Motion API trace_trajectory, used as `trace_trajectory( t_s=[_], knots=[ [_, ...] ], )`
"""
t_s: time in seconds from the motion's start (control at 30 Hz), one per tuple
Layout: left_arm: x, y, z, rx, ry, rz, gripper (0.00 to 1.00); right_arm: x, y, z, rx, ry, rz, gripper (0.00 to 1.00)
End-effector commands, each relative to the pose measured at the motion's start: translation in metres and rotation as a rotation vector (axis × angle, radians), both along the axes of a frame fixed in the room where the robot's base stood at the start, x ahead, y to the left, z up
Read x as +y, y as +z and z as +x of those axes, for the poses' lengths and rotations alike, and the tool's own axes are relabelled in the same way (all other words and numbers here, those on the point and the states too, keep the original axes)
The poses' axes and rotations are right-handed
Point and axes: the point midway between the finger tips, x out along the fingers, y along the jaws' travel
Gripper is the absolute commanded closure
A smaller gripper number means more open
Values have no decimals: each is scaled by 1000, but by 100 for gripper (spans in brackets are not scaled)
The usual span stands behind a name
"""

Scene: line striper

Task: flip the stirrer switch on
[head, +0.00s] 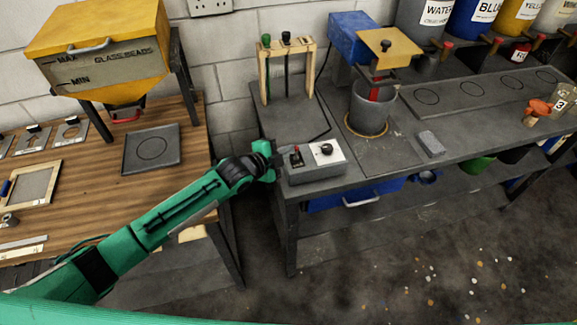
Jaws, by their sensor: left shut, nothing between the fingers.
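The stirrer switch, a small red-tipped toggle (296,152) on a dark plate, sits on the left part of a grey control box (318,168). A black knob (326,148) is to its right on the same box. The stirrer (373,88), with its blue motor housing, stands over a grey pot (372,108) behind the box. My left gripper (277,153) is shut and empty at the left side of the box, close to the switch. Whether it touches the box cannot be told. My right gripper is not in view.
A wooden rack (287,70) with hanging tools stands behind the box. A grey block (431,143) lies to the right on the dark bench. A wooden table (70,185) with a yellow hopper (100,40) is at left, with a gap between it and the bench.

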Motion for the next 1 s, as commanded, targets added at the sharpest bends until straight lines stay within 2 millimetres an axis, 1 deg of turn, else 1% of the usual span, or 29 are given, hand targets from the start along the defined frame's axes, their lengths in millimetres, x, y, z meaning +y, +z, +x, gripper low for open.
trace_trajectory(
  t_s=[0.03, 0.2, 0.43, 0.8, 1.0],
  knots=[
    [2, 2, 5, 27, 0, -5, 100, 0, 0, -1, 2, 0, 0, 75],
    [2, 0, 8, 113, 0, -36, 100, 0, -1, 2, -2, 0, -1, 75],
    [1, 1, 7, 108, -1, -36, 100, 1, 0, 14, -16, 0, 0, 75],
    [1, 16, 7, 108, -1, -35, 100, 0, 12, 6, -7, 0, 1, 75],
    [1, 16, 7, 108, -1, -35, 100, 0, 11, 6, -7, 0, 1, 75]
  ],
)
